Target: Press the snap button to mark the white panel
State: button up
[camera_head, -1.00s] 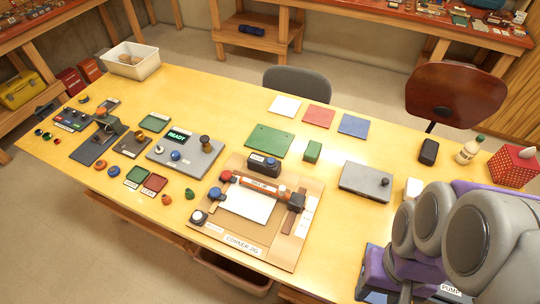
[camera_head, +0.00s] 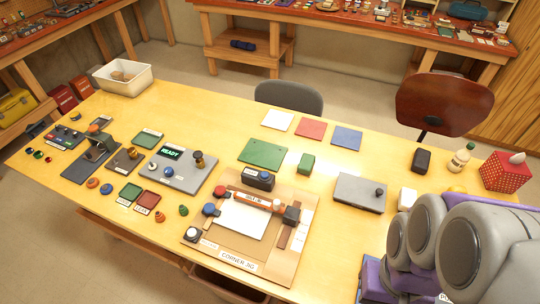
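A white panel (camera_head: 240,219) lies flat in the tan fixture labelled CORNER JIG (camera_head: 281,264), near the front middle of the table. An orange bar (camera_head: 252,201) with a label crosses the jig at the panel's far edge. A blue knob (camera_head: 210,209) and a red knob (camera_head: 220,191) stand at the jig's left side. A dark round button with a pale top (camera_head: 191,234) sits at its near left corner. I cannot read which one is the snap button. A second white panel (camera_head: 278,121) lies at the table's far side. My gripper is out of view; only my arm shows at lower right.
Beside the jig is a grey console with a green READY display (camera_head: 171,153). A grey box with a black knob (camera_head: 360,193) stands to the right. Red (camera_head: 311,129), blue (camera_head: 346,137) and green (camera_head: 263,154) panels lie behind. A red dotted box (camera_head: 506,171) is at far right.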

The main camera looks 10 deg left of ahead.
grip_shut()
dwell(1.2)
